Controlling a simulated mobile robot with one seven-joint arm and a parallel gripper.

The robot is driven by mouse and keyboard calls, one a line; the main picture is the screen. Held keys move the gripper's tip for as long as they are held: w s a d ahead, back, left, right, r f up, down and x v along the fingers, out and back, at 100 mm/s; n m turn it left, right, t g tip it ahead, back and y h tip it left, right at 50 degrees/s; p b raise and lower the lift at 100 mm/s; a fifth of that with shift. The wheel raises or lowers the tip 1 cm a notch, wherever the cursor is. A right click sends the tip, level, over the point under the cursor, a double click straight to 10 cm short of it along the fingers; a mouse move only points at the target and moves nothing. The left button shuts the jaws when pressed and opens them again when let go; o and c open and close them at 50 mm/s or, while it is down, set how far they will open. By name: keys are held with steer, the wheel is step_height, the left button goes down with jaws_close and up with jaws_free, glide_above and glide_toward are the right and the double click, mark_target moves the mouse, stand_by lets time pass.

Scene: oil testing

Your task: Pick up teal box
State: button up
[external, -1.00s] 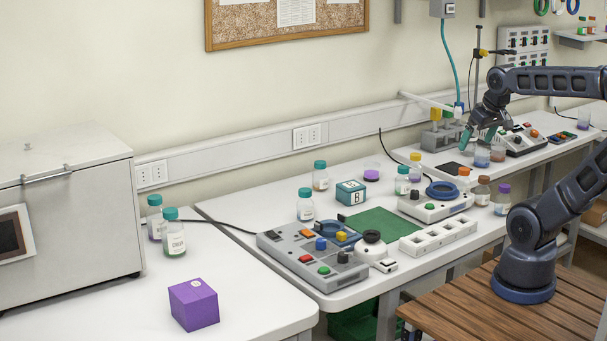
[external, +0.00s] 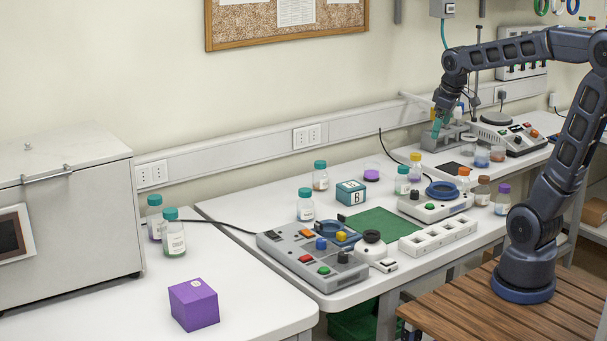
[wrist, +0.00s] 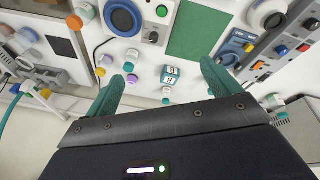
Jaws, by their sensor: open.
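The teal box (external: 351,193) is a small cube with a white label on its front. It stands on the white table behind the green mat. In the wrist view the teal box (wrist: 172,76) lies between and beyond my two teal fingers, some distance away. My gripper (external: 437,127) hangs above the back part of the table, right of the box and well apart from it. In the wrist view my gripper (wrist: 165,82) has its fingers spread, with nothing held between them.
Teal-capped bottles (external: 306,205) (external: 402,181) stand left and right of the box. A grey button panel (external: 305,255) and a white rack (external: 438,236) lie in front. A purple cube (external: 194,305) sits on the left table.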

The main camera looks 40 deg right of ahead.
steer(key=w+a+f+n+g, duration=0.1)
steer(key=w+a+f+n, duration=0.15)
steer(key=w, duration=0.55)
steer(key=w+a+f+n+g, duration=0.1)
steer(key=w+f+n, duration=0.2)
steer(key=w, duration=0.4)
steer(key=n+g, duration=0.1)
steer(key=n, duration=0.6)
glide_toward(351, 185)
steer(key=shift+s+f, duration=0.2)
steer(key=shift+s, duration=0.05)
step_height(351, 185, down, 5)
steer(key=shift+f, duration=0.15)
steer(key=shift+w+d+f, duration=0.1)
steer(key=shift+w+f, duration=0.1)
steer(key=shift+f, duration=1.05)
steer(key=shift+w+d+f, duration=0.1)
steer(key=shift+w+f, duration=0.1)
steer(key=shift+f, duration=1.1)
steer(key=c, duration=1.1)
steer(key=shift+r, duration=0.1)
